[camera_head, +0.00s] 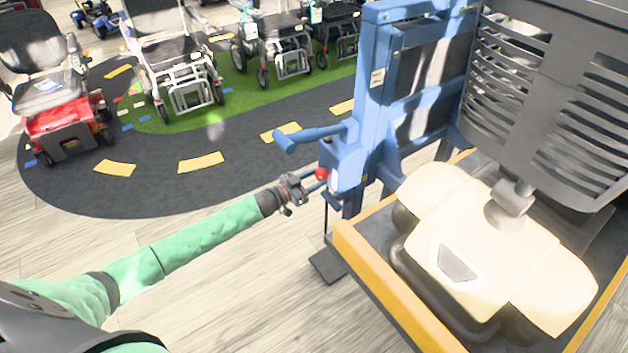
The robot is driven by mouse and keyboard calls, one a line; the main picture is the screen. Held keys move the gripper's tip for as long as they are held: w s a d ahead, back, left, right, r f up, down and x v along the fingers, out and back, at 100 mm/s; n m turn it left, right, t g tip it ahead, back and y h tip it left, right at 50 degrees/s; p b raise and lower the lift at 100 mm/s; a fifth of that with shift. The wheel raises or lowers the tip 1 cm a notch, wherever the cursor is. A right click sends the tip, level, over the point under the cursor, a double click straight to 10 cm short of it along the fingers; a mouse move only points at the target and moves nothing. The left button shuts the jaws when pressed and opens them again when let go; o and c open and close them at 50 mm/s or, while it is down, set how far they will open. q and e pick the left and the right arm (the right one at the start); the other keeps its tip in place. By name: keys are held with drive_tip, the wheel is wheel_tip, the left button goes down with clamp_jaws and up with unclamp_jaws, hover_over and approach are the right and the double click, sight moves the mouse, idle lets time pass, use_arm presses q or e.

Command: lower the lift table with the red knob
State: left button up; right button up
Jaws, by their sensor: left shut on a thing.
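The blue lift table (375,100) stands right of centre, with a tall upright frame and a platform with a yellow edge (372,268). The red knob (321,174) sits on the blue box at the side of the upright, below a blue handle bar (310,136). My left arm, in a green sleeve, reaches in from the lower left. My left gripper (318,182) is at the red knob and shut on it; the fingertips are small and partly hidden against the box. My right gripper is not in view.
A cream scooter with a grey slatted seat (490,250) stands on the platform. A red scooter (66,125) and several wheelchairs, one white-framed (180,75), stand behind on a dark and green mat. Wooden floor (230,290) is clear left of the platform.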

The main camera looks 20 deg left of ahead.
use_arm(q)
drive_tip(key=m+b, duration=0.1)
drive_tip(key=m, duration=0.3)
drive_tip(key=shift+m, duration=0.4)
drive_tip(key=m+b, duration=0.1)
drive_tip(key=m, duration=0.1)
drive_tip(key=shift+m, duration=0.8)
drive_tip(key=shift+a+m+b, duration=0.1)
drive_tip(key=shift+m+b, duration=0.4)
drive_tip(key=shift+m, duration=1.2)
drive_tip(key=shift+m+b, duration=0.35)
drive_tip(key=shift+m, duration=0.25)
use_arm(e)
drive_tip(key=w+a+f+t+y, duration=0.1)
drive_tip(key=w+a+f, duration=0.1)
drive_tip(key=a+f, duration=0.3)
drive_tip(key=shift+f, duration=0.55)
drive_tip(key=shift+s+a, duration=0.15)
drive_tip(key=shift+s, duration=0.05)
